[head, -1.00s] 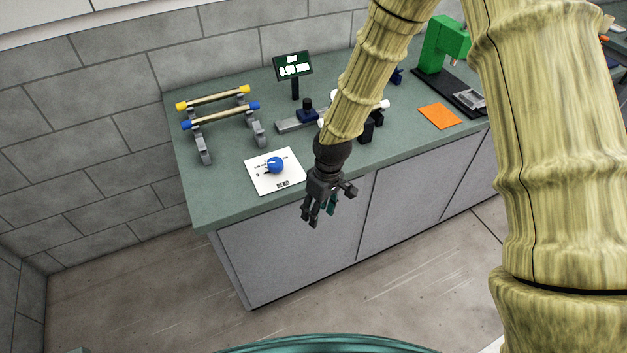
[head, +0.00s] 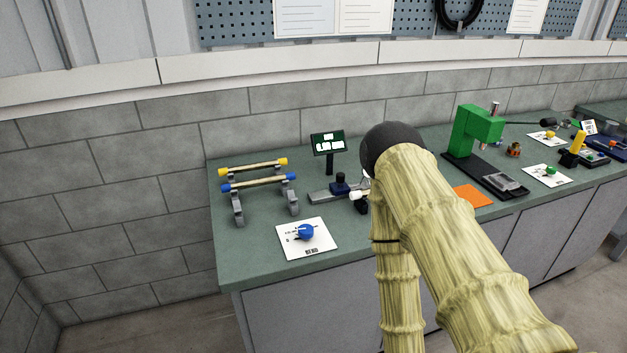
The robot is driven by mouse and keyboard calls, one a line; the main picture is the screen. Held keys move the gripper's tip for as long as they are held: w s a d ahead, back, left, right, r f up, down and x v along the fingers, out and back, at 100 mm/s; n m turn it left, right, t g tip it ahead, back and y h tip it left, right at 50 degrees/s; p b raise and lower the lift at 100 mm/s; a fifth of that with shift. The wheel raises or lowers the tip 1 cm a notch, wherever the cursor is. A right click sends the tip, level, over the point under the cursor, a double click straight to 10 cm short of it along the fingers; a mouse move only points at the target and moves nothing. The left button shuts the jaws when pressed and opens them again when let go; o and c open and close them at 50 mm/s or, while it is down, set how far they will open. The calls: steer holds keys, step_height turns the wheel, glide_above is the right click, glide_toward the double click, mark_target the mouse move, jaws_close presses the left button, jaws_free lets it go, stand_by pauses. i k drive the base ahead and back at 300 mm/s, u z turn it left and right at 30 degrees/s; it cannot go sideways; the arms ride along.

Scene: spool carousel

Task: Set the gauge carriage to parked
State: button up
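What looks like the gauge carriage (head: 340,185) is a dark blue block with a dark knob. It sits on a flat grey rail (head: 320,197) on the green bench top. The rail's right end is partly hidden behind white and black parts and my arm, so I cannot tell the carriage's full range. A small dark display (head: 328,143) with white text stands on a post behind it; its text is too small to read. My gripper is not in view; only my arm's links show, to the right of the carriage.
A rack with yellow-ended (head: 253,167) and blue-ended (head: 258,183) rods stands left of the rail. A white card with a blue knob (head: 306,232) lies in front. A green press (head: 474,130) and an orange sheet (head: 472,195) are to the right. A block wall is behind.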

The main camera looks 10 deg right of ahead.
mark_target(340, 187)
steer(key=u, duration=0.95)
steer(key=i, duration=0.5)
steer(key=z, duration=0.7)
